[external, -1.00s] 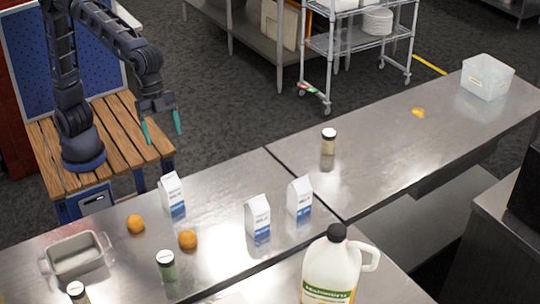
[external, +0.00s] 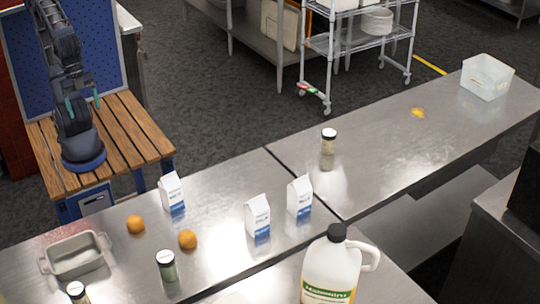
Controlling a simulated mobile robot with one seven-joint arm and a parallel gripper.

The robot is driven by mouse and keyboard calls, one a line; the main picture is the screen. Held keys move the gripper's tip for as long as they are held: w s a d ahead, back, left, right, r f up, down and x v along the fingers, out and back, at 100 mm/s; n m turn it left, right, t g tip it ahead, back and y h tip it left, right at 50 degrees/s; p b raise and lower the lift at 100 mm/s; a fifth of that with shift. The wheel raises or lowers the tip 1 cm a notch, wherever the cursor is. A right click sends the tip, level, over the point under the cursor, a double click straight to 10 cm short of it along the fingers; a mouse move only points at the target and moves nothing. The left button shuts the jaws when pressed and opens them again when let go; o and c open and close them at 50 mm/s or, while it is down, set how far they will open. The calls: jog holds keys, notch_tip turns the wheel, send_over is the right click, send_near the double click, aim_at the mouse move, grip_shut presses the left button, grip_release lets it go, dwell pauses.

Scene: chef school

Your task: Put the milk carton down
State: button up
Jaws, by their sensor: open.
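Three white and blue milk cartons stand upright on the steel counter: a left one (external: 171,192), a middle one (external: 257,216) and a right one (external: 299,196). My gripper (external: 84,104) is open and empty, drawn back over the wooden slatted stand at the left. It is well away from all the cartons and touches none of them. Its green fingertips are partly seen against my arm.
Two oranges (external: 136,224) (external: 187,239), a metal pan (external: 75,255) and jars (external: 167,265) are on the near left counter. A jar (external: 328,142), an orange piece (external: 417,113) and a clear bin (external: 487,77) are farther right. The right counter is mostly clear.

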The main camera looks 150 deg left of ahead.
jog(key=s, duration=0.1)
jog(key=s+f, duration=0.2)
jog(key=shift+s+d, duration=0.2)
jog(key=shift+d, duration=0.15)
jog(key=shift+o, duration=0.4)
jog(key=shift+r, duration=0.1)
dwell(1.2)
